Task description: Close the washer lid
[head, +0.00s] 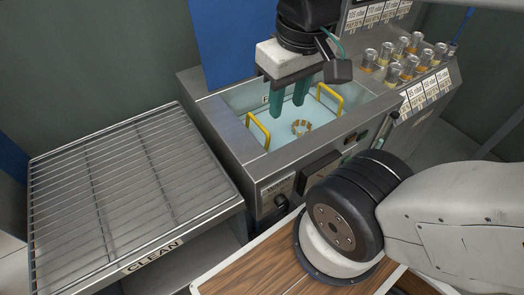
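The washer (226,133) is a metal cabinet in the middle of the head view. Its top is open, showing a pale blue basin (248,100). A basket with two yellow handles (258,130) sits inside, with a small round segmented item (301,127) at the bottom. My gripper (289,108) points down over the basin's back part. Its two green fingers are apart, with nothing visible between them. Whether they touch anything is unclear.
An empty wire rack marked CLEAN (125,180) stands at the left. Several glass jars (408,62) stand on a labelled metal unit at the right. A blue panel (232,40) rises behind the washer. My arm fills the lower right.

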